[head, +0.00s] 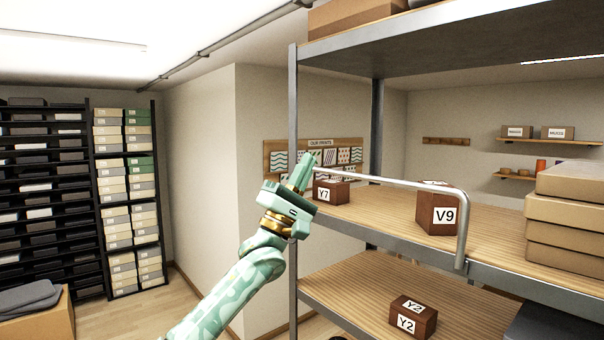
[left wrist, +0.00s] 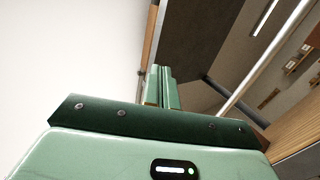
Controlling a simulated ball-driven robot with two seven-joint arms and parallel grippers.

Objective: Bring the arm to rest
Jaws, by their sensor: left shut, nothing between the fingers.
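My left arm comes in from the lower left of the head view, and its green gripper (head: 306,165) points up in front of the shelf rack. The fingers are together with nothing between them. In the left wrist view the closed fingers (left wrist: 160,88) point up past the dark green palm edge. In the head view the gripper overlaps the left end of the shelf's metal rail and is close to the box Y7 (head: 328,194); I cannot tell whether it touches the rail. My right gripper is not in view.
The metal rail (head: 400,181) runs along the middle shelf (head: 385,228). Box V9 (head: 437,212) and stacked cartons (head: 568,215) stand there. Box Y2 (head: 409,316) is on the lower shelf. A metal post (head: 293,110) rises beside my gripper. Open floor (head: 180,312) lies at left.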

